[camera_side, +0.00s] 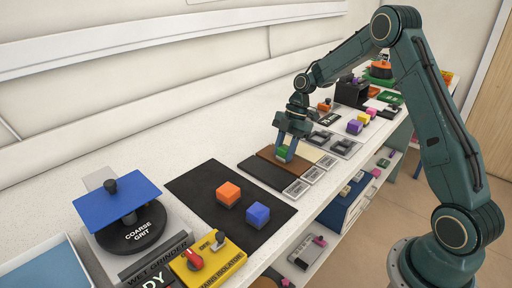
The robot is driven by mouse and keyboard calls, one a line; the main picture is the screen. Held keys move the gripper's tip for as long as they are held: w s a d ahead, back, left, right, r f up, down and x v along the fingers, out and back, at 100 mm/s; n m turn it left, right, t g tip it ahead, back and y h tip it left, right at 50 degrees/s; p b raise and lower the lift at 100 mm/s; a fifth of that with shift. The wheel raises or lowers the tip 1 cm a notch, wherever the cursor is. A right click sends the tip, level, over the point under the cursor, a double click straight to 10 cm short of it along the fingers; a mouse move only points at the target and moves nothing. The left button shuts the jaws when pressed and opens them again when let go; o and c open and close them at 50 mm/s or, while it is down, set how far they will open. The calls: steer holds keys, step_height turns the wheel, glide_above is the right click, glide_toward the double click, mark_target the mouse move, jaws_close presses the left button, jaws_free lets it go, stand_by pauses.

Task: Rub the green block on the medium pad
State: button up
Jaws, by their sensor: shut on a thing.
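My gripper (286,152) is shut on the green block (282,152), with a finger on each side of it. The block is over the brown pad (300,167), the middle one of three pads lying side by side. It is low over this pad; I cannot tell whether it touches. A dark pad (265,174) lies on the near side and a pale tan pad (313,154) on the far side. Each pad has a small label plate at its front end, too small to read. The fingers partly cover the block.
A black mat (195,184) nearer the camera holds an orange block (228,194) and a blue block (257,215). A wet grinder (130,235) with a blue plate and a yellow isolator box (208,262) stand nearest. Grey trays (345,147) and a purple block (354,126) lie beyond the pads.

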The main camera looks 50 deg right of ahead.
mark_target(292, 166)
steer(key=shift+s, duration=1.05)
steer(key=shift+s, duration=0.1)
steer(key=shift+s, duration=0.95)
steer(key=shift+w, duration=0.1)
steer(key=shift+w, duration=1.05)
steer(key=shift+w, duration=0.1)
steer(key=shift+w, duration=1)
steer(key=shift+w, duration=0.2)
steer(key=shift+w, duration=0.95)
